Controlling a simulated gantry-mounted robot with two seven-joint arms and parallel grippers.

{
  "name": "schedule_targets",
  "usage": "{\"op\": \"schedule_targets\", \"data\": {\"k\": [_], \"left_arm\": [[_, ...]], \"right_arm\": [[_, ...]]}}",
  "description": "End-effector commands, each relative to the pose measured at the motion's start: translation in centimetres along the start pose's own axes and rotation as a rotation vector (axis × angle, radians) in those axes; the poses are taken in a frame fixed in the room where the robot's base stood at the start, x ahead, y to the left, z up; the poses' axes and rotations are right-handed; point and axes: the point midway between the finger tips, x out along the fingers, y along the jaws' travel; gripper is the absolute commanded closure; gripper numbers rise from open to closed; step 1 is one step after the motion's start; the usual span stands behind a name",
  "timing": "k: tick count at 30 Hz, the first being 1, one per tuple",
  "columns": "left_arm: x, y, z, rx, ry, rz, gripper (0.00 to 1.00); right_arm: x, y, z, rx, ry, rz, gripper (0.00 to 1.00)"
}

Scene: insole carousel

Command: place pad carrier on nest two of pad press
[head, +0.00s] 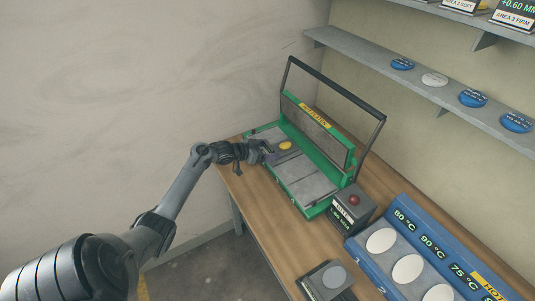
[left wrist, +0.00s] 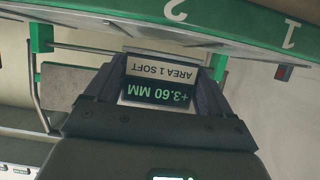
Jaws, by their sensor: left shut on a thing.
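The green pad press (head: 318,210) stands on the bench with its lid and black bar handle (head: 334,88) raised, so its grey bed (head: 312,185) is open. My left gripper (head: 268,149) is at the far left end of the bed. It is shut on the pad carrier, whose yellow round pad (head: 286,146) shows just right of the fingers. In the left wrist view the carrier's label (left wrist: 158,82), "+3.60 MM AREA 1 SOFT", is between the fingers, upside down. The press's green edge (left wrist: 235,15) with numerals 2 and 1 is just beyond. I cannot tell whether the carrier touches the bed.
A box with a red button (head: 352,203) stands at the press's near right. A blue heater (head: 360,252) with white discs and temperature readouts is at lower right. A small dark unit (head: 326,283) sits at the front. Wall shelves (head: 440,95) hold blue and white discs.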

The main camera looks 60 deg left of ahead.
Motion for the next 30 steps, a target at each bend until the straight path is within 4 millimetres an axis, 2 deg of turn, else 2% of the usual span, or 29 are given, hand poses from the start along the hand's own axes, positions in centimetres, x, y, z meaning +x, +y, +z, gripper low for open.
{"op": "schedule_targets", "data": {"k": [3,16,17,19,30], "left_arm": [[0.5,0.0,1.2,-0.001,0.002,-0.001,0.51],[0.7,0.0,1.7,0.001,0.002,0.000,0.51],[0.7,0.0,1.7,0.001,0.001,0.000,0.13],[0.7,0.0,1.6,0.001,0.001,0.000,0.02],[0.3,0.0,1.3,0.001,0.001,0.000,0.00]], "right_arm": [[0.3,0.1,0.1,-0.004,0.000,0.003,0.57],[0.4,0.1,0.1,-0.002,0.002,0.002,0.57],[0.4,0.0,0.0,-0.002,0.002,0.002,0.57],[0.4,0.0,0.0,0.000,0.002,0.001,0.57],[0.1,-0.1,-0.1,0.006,0.003,-0.004,0.57]]}}
